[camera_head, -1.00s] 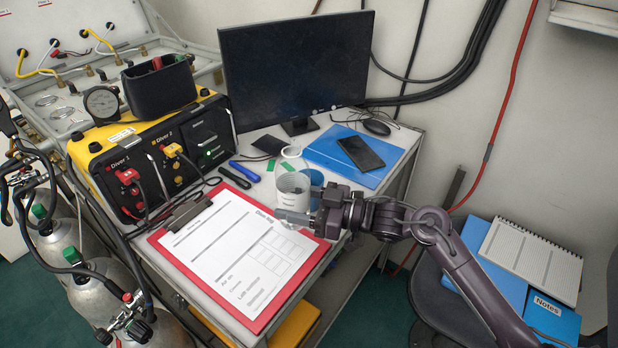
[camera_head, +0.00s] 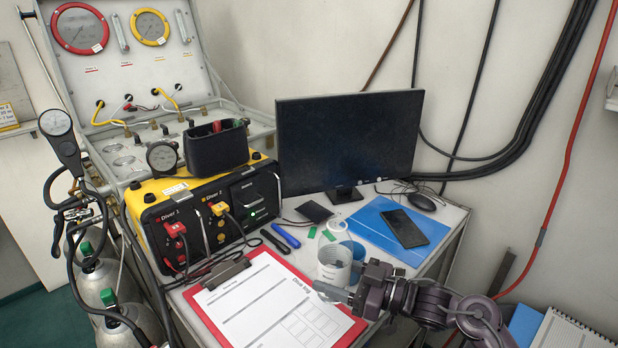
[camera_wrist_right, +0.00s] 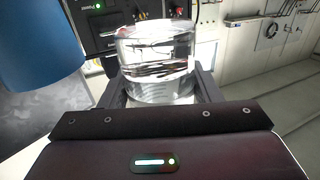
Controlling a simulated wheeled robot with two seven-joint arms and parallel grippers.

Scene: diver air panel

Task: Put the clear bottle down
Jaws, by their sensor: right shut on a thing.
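The clear bottle (camera_head: 335,262) is a see-through cylinder near the right front of the desk (camera_head: 458,214), just beyond the clipboard's top right corner. My right gripper (camera_head: 338,289) is shut on it, low on its side. In the right wrist view the clear bottle (camera_wrist_right: 157,60) stands between the two fingers of the right gripper (camera_wrist_right: 157,88), looking upright. Its base is hidden by the gripper, so I cannot tell whether it touches the desk. My left gripper is not in view.
A blue cup (camera_head: 354,248) is close behind the bottle. The red clipboard (camera_head: 262,338) lies in front and to the left. A blue folder (camera_head: 372,219) with a phone (camera_head: 405,228) lies behind, before the monitor (camera_head: 348,140). Blue and black pens lie to the left.

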